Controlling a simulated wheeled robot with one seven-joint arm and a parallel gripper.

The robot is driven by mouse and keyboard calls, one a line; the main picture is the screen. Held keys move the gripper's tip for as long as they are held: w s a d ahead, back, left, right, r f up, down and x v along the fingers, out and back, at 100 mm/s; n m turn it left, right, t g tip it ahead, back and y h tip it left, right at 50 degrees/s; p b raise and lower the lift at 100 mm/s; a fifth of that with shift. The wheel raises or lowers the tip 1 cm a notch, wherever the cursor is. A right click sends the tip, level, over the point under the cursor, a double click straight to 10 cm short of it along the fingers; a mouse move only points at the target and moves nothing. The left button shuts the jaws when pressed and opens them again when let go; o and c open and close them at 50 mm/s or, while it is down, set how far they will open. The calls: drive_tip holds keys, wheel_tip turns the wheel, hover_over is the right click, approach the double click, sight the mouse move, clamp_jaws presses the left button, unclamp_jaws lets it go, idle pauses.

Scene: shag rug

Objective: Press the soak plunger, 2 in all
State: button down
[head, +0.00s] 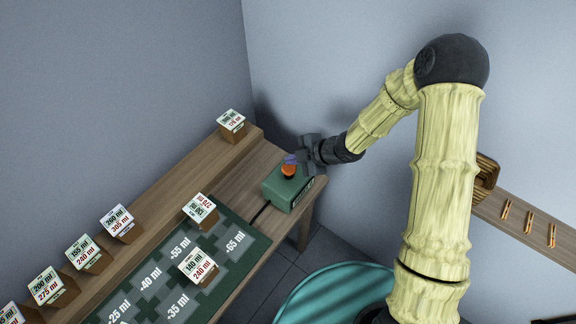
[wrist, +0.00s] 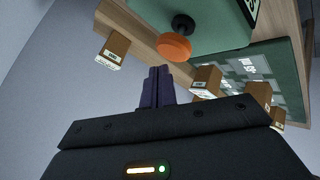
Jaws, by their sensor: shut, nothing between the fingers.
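The soak plunger is an orange knob (head: 288,170) on a green box (head: 285,190) near the table's right end. In the wrist view the orange knob (wrist: 174,47) is raised on a dark stem from the green box (wrist: 200,12). My gripper (head: 291,158) is beside and just above the knob in the head view. Its purple fingers (wrist: 156,86) are shut together and empty. In the wrist view a gap shows between the fingertips and the knob, so they look apart.
A green mat (head: 235,260) with printed numbers lies on the table, with two labelled blocks (head: 199,209) on it. More labelled blocks (head: 117,222) stand along the raised wooden ledge (head: 170,215). A wall rack (head: 520,218) is at the right.

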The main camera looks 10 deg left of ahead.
sight(289, 167)
idle(0.5)
drive_tip(key=shift+f+b, duration=0.4)
drive_tip(key=shift+b, duration=0.05)
drive_tip(key=shift+f+b, duration=1.05)
drive_tip(key=shift+f, duration=0.2)
idle(1.5)
drive_tip(key=shift+r, duration=0.15)
drive_tip(key=shift+r+p, duration=1.5)
drive_tip(key=shift+r, duration=0.05)
drive_tip(key=shift+r+p, duration=2.15)
drive_tip(key=shift+r, duration=0.35)
